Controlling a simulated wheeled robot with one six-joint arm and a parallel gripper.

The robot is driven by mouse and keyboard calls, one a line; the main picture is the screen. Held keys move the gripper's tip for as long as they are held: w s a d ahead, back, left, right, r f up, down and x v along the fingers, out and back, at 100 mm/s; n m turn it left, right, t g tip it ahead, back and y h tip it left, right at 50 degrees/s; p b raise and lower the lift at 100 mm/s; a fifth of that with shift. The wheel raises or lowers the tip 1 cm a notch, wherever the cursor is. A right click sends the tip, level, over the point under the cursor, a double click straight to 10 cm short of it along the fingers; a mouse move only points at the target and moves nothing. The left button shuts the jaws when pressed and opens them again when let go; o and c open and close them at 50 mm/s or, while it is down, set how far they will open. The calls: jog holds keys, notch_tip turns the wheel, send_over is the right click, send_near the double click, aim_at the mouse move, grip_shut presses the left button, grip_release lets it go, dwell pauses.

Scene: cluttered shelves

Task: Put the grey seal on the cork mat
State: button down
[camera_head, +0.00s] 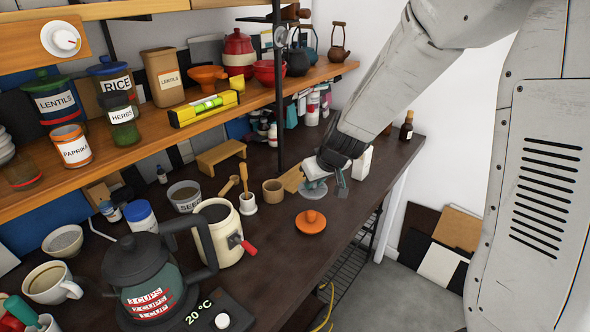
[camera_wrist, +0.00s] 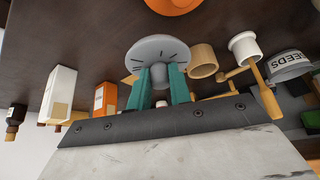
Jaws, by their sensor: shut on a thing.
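The grey seal (camera_wrist: 157,49) is a round grey disc with dark marks and a small knob. My gripper (camera_wrist: 160,84), with green fingers, is shut on its knob in the wrist view. In the head view the seal (camera_head: 313,192) shows below my gripper (camera_head: 328,180), low over the dark counter near its front edge. I cannot tell whether it touches the counter. A tan flat piece (camera_head: 292,179) lies just left of the gripper, partly hidden. I cannot tell whether it is the cork mat.
An orange knobbed disc (camera_head: 310,223) lies nearer on the counter (camera_head: 275,250). A wooden cup (camera_head: 273,190) and a white mortar with a pestle (camera_head: 247,203) stand to the left. A white carton (camera_head: 362,163) and a dark bottle (camera_head: 406,126) stand behind. A shelf (camera_head: 150,140) overhangs the left side.

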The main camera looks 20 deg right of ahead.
jog(key=w, duration=0.5)
jog(key=w+f, duration=0.1)
jog(key=w, duration=0.9)
jog(key=shift+w+d+f, duration=0.2)
jog(key=shift+w+f, duration=0.05)
jog(key=shift+f, duration=1.75)
jog(key=shift+f, duration=0.1)
jog(key=c, duration=1.3)
grip_release()
